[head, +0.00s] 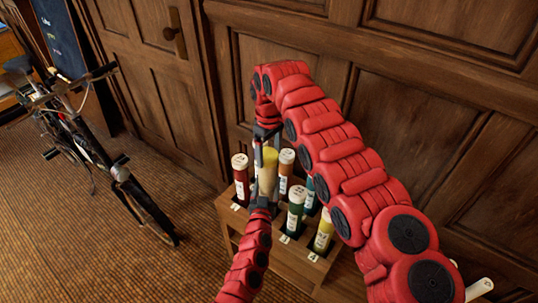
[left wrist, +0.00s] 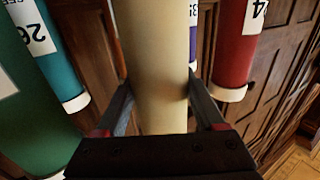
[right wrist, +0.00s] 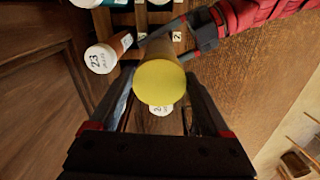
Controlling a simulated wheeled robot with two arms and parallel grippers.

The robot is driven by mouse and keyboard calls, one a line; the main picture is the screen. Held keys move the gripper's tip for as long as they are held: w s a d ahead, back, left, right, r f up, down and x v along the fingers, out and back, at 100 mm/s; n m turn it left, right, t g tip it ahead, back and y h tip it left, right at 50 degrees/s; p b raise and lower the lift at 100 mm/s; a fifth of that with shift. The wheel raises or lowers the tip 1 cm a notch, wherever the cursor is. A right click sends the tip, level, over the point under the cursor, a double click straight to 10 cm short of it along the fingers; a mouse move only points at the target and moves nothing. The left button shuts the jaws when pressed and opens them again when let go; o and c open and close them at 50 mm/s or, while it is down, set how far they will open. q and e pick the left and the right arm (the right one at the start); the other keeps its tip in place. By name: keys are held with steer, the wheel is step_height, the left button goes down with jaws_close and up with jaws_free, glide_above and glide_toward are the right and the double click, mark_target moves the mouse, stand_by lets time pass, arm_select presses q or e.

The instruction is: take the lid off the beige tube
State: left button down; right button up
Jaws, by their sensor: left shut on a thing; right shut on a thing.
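The beige tube (head: 267,182) stands upright above the wooden rack, with its yellow lid (head: 269,153) at the top. In the left wrist view the plain tube body (left wrist: 160,60) passes between the fingers of my left gripper (left wrist: 160,95), which is shut on it. My right gripper (head: 268,132) reaches down from above. In the right wrist view its fingers (right wrist: 160,85) lie on both sides of the round yellow lid (right wrist: 161,82), shut on it. I cannot see any gap between lid and tube. The tube's lower end is hidden in the head view.
The wooden rack (head: 228,213) holds several white-capped tubes, including a dark red one (head: 241,180), a green one (head: 294,215) and a yellow one (head: 323,234). Wooden panelling (head: 410,95) stands close behind. A bicycle (head: 100,150) stands at the left, with open floor between.

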mark_target(269, 155)
steer(key=shift+r, duration=0.1)
steer(key=shift+r, duration=2.05)
arm_select(q)
jaws_free()
